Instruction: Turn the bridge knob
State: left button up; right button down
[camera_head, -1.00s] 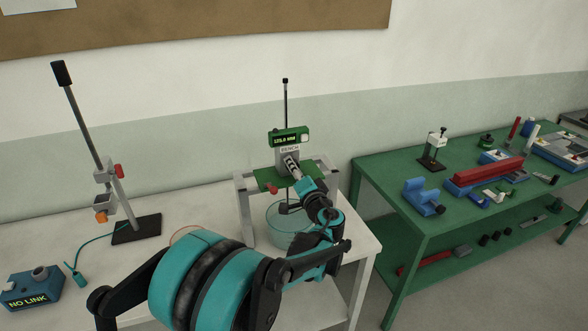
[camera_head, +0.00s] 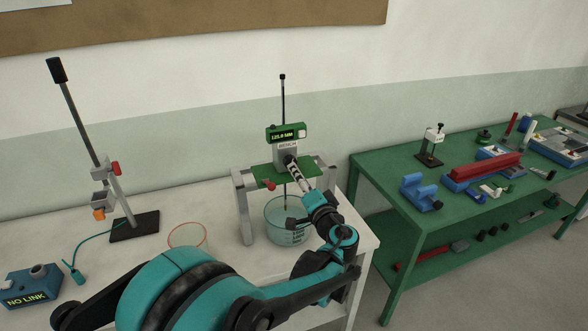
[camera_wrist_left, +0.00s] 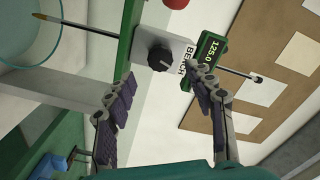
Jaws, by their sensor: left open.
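The bridge knob (camera_wrist_left: 160,57) is black and round, on the grey block marked BENCH in the left wrist view. In the head view this block (camera_head: 283,154) stands on the green bridge plate (camera_head: 268,180), under a green readout (camera_head: 286,134) showing 125.0 MM. My left gripper (camera_head: 293,166) reaches up to the block's front from the lower right and partly covers the knob. In the left wrist view my left gripper (camera_wrist_left: 162,98) is open and empty. Its fingers are spread wide, with the knob ahead, between their lines and apart from them. My right gripper is not in view.
A glass vessel (camera_head: 288,236) stands under the bridge, with a thin rod reaching down to it. A clamp stand (camera_head: 134,225) and a NO LINK box (camera_head: 32,287) stand left. A green bench (camera_head: 385,163) with tools is right.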

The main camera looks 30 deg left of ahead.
aim_at(290, 161)
pick_arm(q)
jog(key=v, duration=0.5)
dwell(1.1)
jog(key=w+a+n+b, duration=0.2)
jog(key=w+a+n, duration=0.5)
jog(key=a+n, duration=0.2)
jog(key=n, duration=0.2)
jog(key=shift+w+n+b, duration=0.3)
jog(key=shift+w+n, duration=0.05)
jog(key=shift+n, duration=0.05)
jog(key=shift+d+r, duration=0.1)
jog(key=c, duration=1.2)
